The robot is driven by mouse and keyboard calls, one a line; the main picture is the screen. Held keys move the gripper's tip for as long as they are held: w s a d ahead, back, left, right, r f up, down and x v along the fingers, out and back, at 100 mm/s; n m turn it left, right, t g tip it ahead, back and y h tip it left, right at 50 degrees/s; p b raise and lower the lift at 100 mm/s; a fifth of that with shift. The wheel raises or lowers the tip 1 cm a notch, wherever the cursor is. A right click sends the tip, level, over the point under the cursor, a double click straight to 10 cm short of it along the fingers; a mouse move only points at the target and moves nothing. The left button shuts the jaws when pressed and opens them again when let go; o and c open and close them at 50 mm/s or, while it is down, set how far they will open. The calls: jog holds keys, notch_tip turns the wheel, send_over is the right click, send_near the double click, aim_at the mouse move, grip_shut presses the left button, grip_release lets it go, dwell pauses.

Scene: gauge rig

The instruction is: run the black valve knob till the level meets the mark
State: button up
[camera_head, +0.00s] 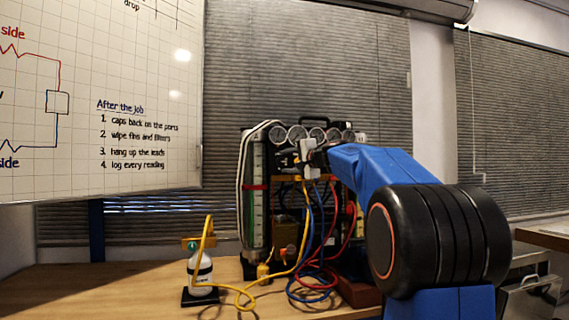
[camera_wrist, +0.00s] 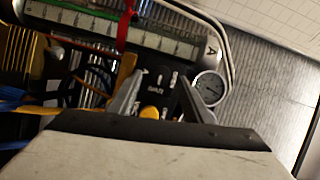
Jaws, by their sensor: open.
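The sight tube (camera_head: 255,215) stands upright at the left of the rig, with a red band (camera_head: 254,187) around it as the mark. In the wrist view the tube (camera_wrist: 170,42) lies across the top with its scale, a letter A and the red band (camera_wrist: 124,28). My gripper (camera_head: 308,156) is in front of the rig's upper part, below the gauges. In the wrist view my gripper (camera_wrist: 156,92) is open, its fingers apart before a black labelled panel. A yellow knob (camera_wrist: 150,112) shows between them. I cannot pick out the black valve knob.
A row of dial gauges (camera_head: 298,133) tops the rig; one gauge (camera_wrist: 209,88) is close right of my fingers. Red, blue and yellow hoses (camera_head: 312,270) hang in front. A white bottle (camera_head: 201,270) stands left on the wooden bench (camera_head: 110,290), which is clear further left.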

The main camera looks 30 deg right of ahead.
jog(key=s+d, duration=0.1)
jog(key=s, duration=1.4)
jog(key=shift+s+d+r, duration=0.25)
jog(key=shift+d+r, duration=0.1)
jog(key=shift+r, duration=0.05)
jog(key=shift+a, duration=0.1)
jog(key=s+a+f+n+g+y, duration=0.1)
jog(key=s+a+f+n+g, duration=0.4)
jog(key=a+f, duration=0.65)
jog(key=s+a+f+n+g+y, duration=0.1)
jog(key=s+a+f+n+g, duration=0.1)
jog(key=s+a+f, duration=0.75)
jog(key=s+a+f+n+g+h, duration=0.1)
jog(key=s+f+n+g, duration=0.1)
jog(key=s+f, duration=0.4)
jog(key=s+a+f+n+g+h, duration=0.1)
jog(key=s+f+n, duration=0.2)
jog(key=s+f, duration=0.4)
jog(key=s+a+f+n+g+h, duration=0.1)
jog(key=s+f, duration=0.6)
jog(key=f, duration=0.9)
jog(key=shift+a+f+n+g+h, duration=0.4)
jog(key=shift+n+g, duration=0.4)
jog(key=shift+n, duration=0.3)
